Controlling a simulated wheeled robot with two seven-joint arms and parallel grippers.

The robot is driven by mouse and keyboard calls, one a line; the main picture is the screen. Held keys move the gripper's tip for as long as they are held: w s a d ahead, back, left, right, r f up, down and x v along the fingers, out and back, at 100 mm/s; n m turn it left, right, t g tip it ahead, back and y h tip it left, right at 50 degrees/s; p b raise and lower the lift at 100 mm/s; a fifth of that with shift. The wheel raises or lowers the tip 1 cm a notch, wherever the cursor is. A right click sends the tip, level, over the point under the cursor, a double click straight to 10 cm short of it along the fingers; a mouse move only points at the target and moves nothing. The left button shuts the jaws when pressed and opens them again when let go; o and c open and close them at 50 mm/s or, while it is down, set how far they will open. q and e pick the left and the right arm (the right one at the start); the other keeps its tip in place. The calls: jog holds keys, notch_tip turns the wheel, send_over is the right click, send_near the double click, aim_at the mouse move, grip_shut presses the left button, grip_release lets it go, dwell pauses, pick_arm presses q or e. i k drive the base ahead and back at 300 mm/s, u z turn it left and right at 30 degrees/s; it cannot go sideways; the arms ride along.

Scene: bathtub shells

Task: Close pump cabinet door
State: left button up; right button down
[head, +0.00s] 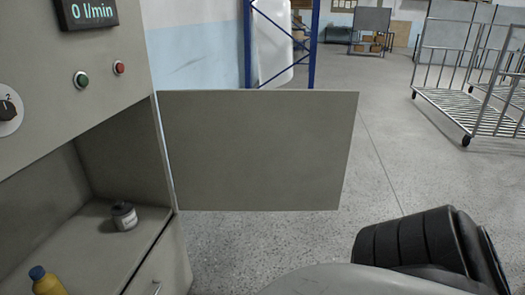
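The pump cabinet (112,108) stands along the left side of the head view. Its flat grey door (258,150) stands wide open, attached at the cabinet's right front edge and sticking out to the right. The open compartment shows a shelf (85,240). No handle shows on the visible face of the door. Neither of my grippers is in view.
A small grey container (124,216) and a yellow bottle with a blue cap (46,281) stand in the compartment. The front has a green button (81,81), a red button (119,68) and a knob (8,111). Wire carts (470,75) stand far right. Floor beyond the door is clear.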

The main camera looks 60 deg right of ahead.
aim_at(235, 150)
jog(key=k, duration=1.5)
jog(key=z, duration=2.5)
jog(key=i, duration=5)
jog(key=u, duration=4.05)
